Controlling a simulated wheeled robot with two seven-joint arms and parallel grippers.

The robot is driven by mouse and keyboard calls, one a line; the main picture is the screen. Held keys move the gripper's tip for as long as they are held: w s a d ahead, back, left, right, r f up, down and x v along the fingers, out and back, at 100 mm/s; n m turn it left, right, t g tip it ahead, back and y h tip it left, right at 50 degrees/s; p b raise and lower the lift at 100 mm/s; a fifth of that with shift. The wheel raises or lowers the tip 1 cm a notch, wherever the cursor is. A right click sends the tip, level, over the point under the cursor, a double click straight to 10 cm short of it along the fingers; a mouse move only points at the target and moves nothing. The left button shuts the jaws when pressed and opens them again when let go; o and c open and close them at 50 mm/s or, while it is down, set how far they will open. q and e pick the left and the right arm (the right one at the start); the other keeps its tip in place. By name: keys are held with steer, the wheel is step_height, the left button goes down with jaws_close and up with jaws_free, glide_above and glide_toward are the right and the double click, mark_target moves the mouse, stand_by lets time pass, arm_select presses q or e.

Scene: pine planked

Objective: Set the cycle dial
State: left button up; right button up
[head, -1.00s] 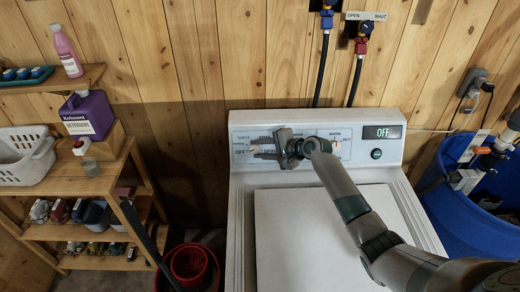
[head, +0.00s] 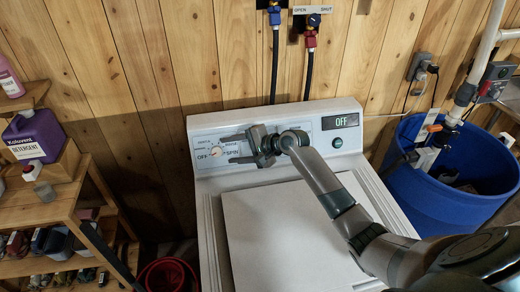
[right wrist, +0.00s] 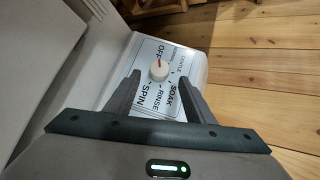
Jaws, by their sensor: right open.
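The cycle dial (right wrist: 159,70) is a small round white knob with a red mark, on the white control panel (right wrist: 150,92) in the right wrist view. Printed words OFF, SPIN, RINSE and SOAK stand around it, and the red mark points toward OFF. In the head view the dial (head: 217,151) shows at the panel's left, just beyond the fingertips. My right gripper (head: 229,149) is open. Its two fingers point at the dial, one to each side in the wrist view; I cannot tell whether they touch it. The display (head: 342,121) reads OFF. My left gripper is not in view.
The washer's flat white lid (head: 285,235) lies below my right arm. A blue barrel (head: 450,200) stands at right, a wooden shelf (head: 50,208) with a purple detergent bottle (head: 35,137) at left. Two hoses with valves (head: 311,40) hang on the plank wall behind.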

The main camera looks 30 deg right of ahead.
steer(key=b+v, duration=0.3)
steer(key=v, duration=0.9)
steer(key=shift+b, duration=0.3)
steer(key=shift+s, duration=0.1)
